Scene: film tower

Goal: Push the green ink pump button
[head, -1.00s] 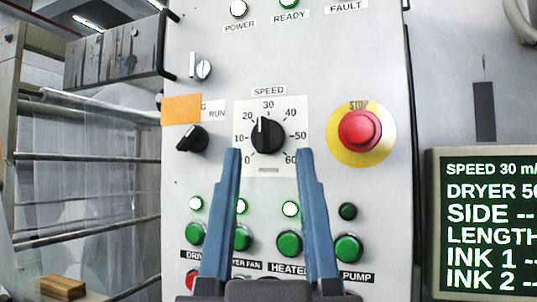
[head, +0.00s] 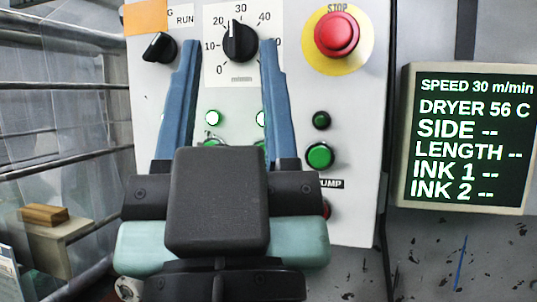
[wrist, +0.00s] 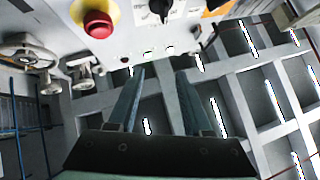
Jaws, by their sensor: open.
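The green ink pump button (head: 320,156) is at the lower right of the control panel, above a partly covered label ending in "PUMP". A dark, unlit lamp (head: 321,120) sits just above it. My gripper (head: 229,45) is open and empty, with its two blue fingers spread in front of the panel, to the left of the pump button. In the wrist view my gripper (wrist: 160,72) also shows open, with nothing between the fingers. My gripper's body hides most of the other green buttons in the head view.
A red stop button (head: 337,34) on a yellow disc and a black speed knob (head: 239,42) stand out from the panel. A display (head: 465,140) is at the right. A metal rack with a wooden block (head: 44,214) is at the left.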

